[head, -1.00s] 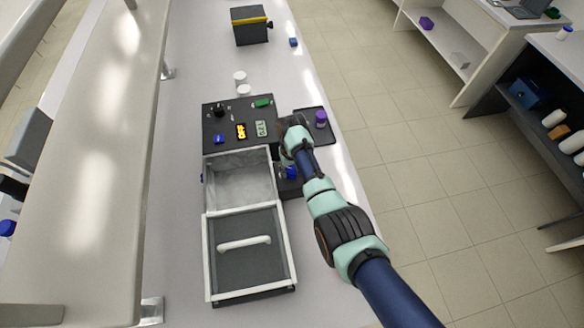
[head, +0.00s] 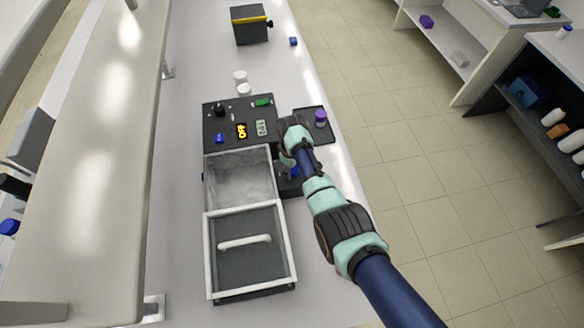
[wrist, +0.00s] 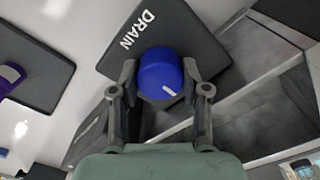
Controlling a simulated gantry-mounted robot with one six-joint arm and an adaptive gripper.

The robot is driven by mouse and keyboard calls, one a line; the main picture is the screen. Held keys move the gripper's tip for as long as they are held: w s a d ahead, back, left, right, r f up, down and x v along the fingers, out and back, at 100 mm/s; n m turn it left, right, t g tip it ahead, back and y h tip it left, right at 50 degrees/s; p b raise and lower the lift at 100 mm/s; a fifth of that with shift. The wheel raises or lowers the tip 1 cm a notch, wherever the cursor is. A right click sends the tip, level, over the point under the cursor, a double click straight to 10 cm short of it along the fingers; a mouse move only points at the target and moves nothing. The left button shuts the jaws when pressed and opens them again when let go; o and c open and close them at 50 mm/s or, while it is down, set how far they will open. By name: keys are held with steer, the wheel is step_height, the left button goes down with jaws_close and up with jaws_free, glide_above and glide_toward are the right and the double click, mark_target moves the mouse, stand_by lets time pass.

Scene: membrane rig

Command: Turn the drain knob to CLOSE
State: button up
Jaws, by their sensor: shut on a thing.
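The blue drain knob (wrist: 160,70) sits on a dark panel (wrist: 205,50) lettered DRAIN in the wrist view. Its white pointer mark faces the lower right of that view, away from the lettering. My gripper (wrist: 159,76) is shut on the knob, with one dark finger on each side. In the head view the knob (head: 294,172) is partly hidden by my arm, beside the rig's right edge. No OPEN or CLOSE lettering can be read.
The rig's open basin (head: 240,180) and its framed lid with a white handle (head: 244,242) lie left of my arm. A control box (head: 221,128) with an orange display stands behind. A dark tray (head: 318,133) holds a purple-capped item (head: 320,117) to the right.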

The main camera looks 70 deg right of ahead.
stand_by(0.4)
steer(key=o, duration=1.1)
steer(key=shift+o, duration=0.2)
step_height(320, 180, up, 12)
